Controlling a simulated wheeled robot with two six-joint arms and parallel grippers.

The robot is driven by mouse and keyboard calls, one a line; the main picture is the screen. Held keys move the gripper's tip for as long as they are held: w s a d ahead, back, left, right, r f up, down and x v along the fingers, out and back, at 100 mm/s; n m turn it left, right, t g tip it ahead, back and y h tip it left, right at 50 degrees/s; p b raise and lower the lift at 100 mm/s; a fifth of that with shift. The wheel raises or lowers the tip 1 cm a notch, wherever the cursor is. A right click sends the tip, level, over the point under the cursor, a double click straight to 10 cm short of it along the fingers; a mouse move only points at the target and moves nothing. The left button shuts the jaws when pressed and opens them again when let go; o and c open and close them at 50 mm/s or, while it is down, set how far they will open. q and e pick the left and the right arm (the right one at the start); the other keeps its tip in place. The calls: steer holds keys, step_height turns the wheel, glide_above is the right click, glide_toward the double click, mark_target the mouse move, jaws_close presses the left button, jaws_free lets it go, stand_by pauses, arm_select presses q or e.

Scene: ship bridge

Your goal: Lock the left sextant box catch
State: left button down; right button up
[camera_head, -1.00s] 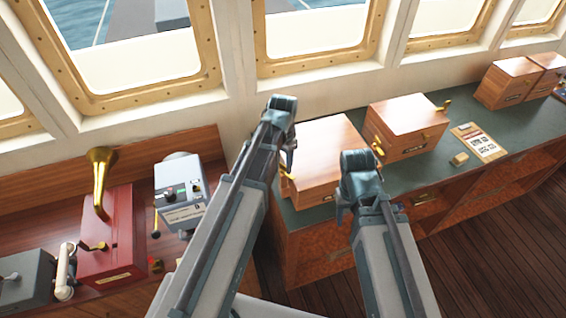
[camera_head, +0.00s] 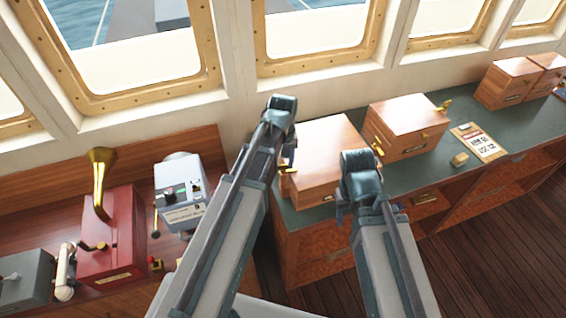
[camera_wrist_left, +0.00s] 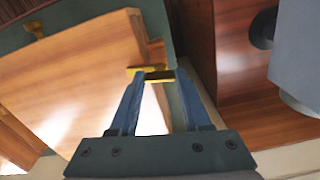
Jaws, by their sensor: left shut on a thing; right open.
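The sextant box (camera_head: 322,150) is a shut wooden box on the green counter, at centre in the head view. It also fills the left of the left wrist view (camera_wrist_left: 75,85). A brass catch (camera_wrist_left: 150,75) sits at its side edge. My left gripper (camera_wrist_left: 153,82) is shut on this catch, with its two blue fingertips beside the brass. In the head view my left gripper (camera_head: 288,160) is at the box's left side and hides most of the catch. My right gripper (camera_head: 343,208) is open in front of the box, seen from above, its fingers partly hidden.
A second wooden box (camera_head: 408,120) with brass catches stands to the right. A small block (camera_head: 459,159) and a labelled board (camera_head: 480,143) lie beyond it. More boxes (camera_head: 508,80) stand far right. A grey device (camera_head: 180,188) and a red case (camera_head: 112,235) are at left.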

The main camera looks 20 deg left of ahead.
arm_select(q)
steer(key=shift+n, duration=0.9)
steer(key=shift+c, duration=1.8)
jaws_free()
steer(key=shift+r, duration=0.1)
step_height(320, 180, up, 14)
steer(key=p, duration=1.3)
steer(key=shift+f+p, duration=0.2)
steer(key=shift+p, duration=0.2)
